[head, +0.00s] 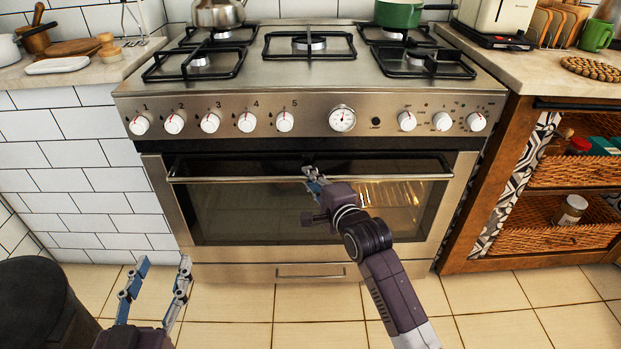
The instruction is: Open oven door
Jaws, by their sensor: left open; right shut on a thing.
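The oven door (235,212) has a dark glass window in a steel frame. It looks closed or nearly closed; the lit racks show through its right part. The horizontal handle bar (240,180) runs across the top of the door. My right gripper (312,174) is at the middle of the handle, shut on it; its arm comes from the lower right and covers part of the door. My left gripper (157,281) is open and empty, low at the left, above the floor in front of the oven.
A black bin (40,305) stands on the floor at lower left. A white-tiled wall (70,165) flanks the oven's left side. Wooden shelving with wicker baskets (548,238) stands at right. A lower drawer (265,272) sits under the door. Tiled floor in front is mostly clear.

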